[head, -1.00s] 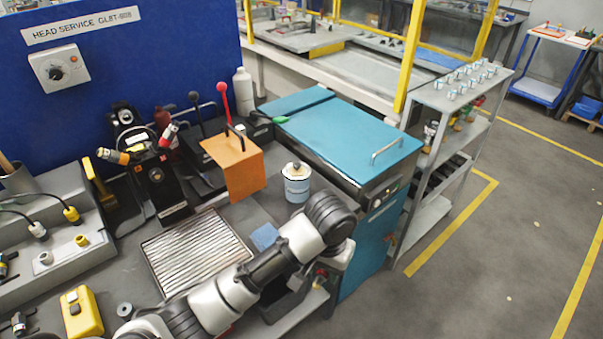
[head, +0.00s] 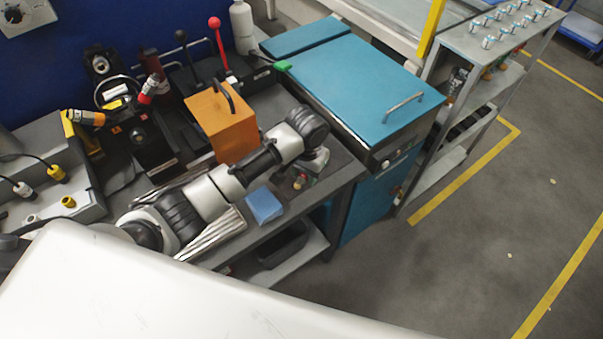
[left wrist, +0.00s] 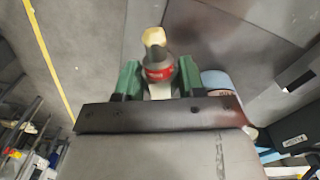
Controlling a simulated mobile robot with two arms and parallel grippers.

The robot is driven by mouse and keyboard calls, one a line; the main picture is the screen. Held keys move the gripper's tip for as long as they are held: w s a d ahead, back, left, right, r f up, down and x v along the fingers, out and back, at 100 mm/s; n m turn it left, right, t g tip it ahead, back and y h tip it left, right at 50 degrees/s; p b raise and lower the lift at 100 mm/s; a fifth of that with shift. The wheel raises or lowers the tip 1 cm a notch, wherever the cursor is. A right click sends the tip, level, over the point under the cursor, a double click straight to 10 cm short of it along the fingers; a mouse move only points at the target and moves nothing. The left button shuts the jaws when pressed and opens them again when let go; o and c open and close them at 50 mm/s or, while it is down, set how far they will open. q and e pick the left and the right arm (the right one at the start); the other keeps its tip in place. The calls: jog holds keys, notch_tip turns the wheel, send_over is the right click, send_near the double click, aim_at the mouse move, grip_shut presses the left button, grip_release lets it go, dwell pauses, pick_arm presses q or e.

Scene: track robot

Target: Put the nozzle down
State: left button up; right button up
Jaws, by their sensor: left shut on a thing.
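My right gripper is not in view.
My left arm crosses above the ribbed metal tray (head: 215,236). An orange block with a handle (head: 222,127) stands behind the arm. A teal-lidded cabinet (head: 352,80) borders the bench on the right. A light blue can (left wrist: 217,80) shows beside the gripper.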

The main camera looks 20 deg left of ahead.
aim_at(302, 179)
pick_arm(q)
jog(key=shift+w+a+f, duration=0.5)
jog(key=shift+w+a, duration=0.1)
jog(key=shift+s+f+p, duration=0.15)
jog(key=shift+f+p, duration=0.25)
jog(key=shift+f, duration=1.6)
jog(key=o, duration=1.1)
jog(key=shift+f, duration=0.1)
notch_tip(302, 179, up, 12)
jog(key=shift+r+b, duration=0.15)
jog(key=shift+b, duration=0.3)
